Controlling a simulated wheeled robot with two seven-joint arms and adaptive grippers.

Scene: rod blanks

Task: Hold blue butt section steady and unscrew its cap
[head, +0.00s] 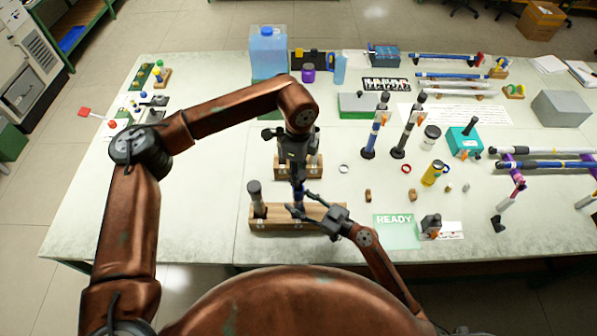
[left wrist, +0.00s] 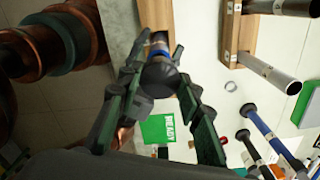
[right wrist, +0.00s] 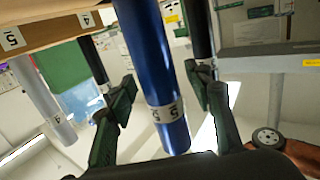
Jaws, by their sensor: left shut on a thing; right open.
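The blue butt section (head: 299,194) stands upright at the wooden rack (head: 270,224), largely covered by my grippers. In the right wrist view the section (right wrist: 150,65) is a glossy blue tube with a white label marked 5. Its dark rounded cap (left wrist: 160,76) is between the left gripper's fingers in the left wrist view. My left gripper (head: 297,178) comes from above and is shut on the cap. My right gripper (head: 301,204) is lower, open, with its fingers (right wrist: 165,85) on either side of the blue tube; whether they touch it is unclear.
A second rack (head: 313,168) is just behind. A green READY mat (head: 397,232) lies to the right. Two tall rods (head: 377,125) stand farther back. The table's left side is mostly clear.

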